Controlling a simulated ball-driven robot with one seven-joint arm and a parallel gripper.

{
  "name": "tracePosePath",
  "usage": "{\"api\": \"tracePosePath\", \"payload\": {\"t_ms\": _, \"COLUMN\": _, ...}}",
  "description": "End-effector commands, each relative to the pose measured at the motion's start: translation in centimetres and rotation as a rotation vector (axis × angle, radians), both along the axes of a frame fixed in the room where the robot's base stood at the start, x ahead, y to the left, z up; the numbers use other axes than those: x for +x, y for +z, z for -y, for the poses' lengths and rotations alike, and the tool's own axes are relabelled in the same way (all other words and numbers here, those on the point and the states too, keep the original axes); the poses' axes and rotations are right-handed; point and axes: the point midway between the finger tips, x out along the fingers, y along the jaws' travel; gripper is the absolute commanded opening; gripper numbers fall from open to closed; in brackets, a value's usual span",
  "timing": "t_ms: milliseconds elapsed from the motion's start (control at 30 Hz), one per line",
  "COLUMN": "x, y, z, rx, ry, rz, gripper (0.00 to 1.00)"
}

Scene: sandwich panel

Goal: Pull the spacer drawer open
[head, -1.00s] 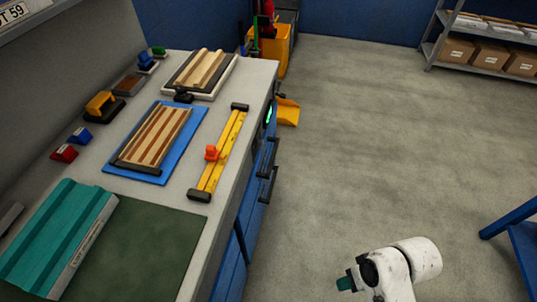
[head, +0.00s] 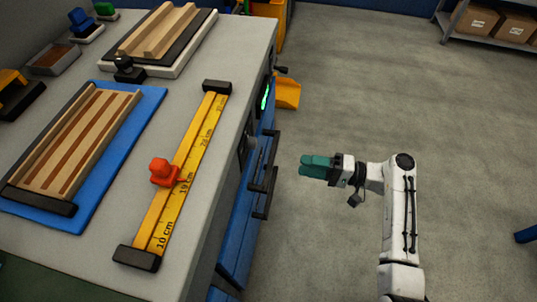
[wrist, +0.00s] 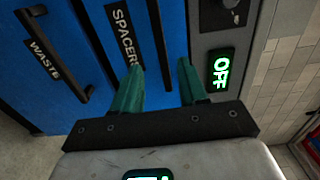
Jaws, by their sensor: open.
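The spacer drawer (wrist: 135,15) is a blue front with a black "SPACERS" label (wrist: 123,35) in the wrist view. It appears shut. A dark bar handle (wrist: 155,30) runs beside the label. In the head view, the upper dark handle (head: 272,150) and a lower one stick out from the blue cabinet's side. My gripper (head: 303,167) has teal fingers and points left at the cabinet, apart from the handles. In the wrist view, my gripper (wrist: 159,66) is open and empty, its fingers facing the drawer, with the handle's end between them in the picture.
A "WASTE" drawer front (wrist: 30,80) with its own handle is at the left. A lit green "OFF" display (wrist: 221,70) is beside the right finger. The worktop (head: 215,150) holds a yellow ruler (head: 185,170) with an orange slider. Open floor lies right of the cabinet.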

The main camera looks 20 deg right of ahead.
Motion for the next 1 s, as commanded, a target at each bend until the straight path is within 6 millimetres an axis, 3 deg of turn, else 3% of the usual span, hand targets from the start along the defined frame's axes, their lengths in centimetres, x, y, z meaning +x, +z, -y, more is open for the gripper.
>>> {"api": "tracePosePath", "payload": {"t_ms": 600, "x": 5.4, "y": 0.1, "z": -7.6, "rx": -0.002, "ry": 0.005, "rz": 0.000, "gripper": 0.43}}
{"api": "tracePosePath", "payload": {"t_ms": 1000, "x": 6.1, "y": 0.1, "z": -8.6, "rx": -0.002, "ry": 0.003, "rz": 0.000, "gripper": 0.43}}
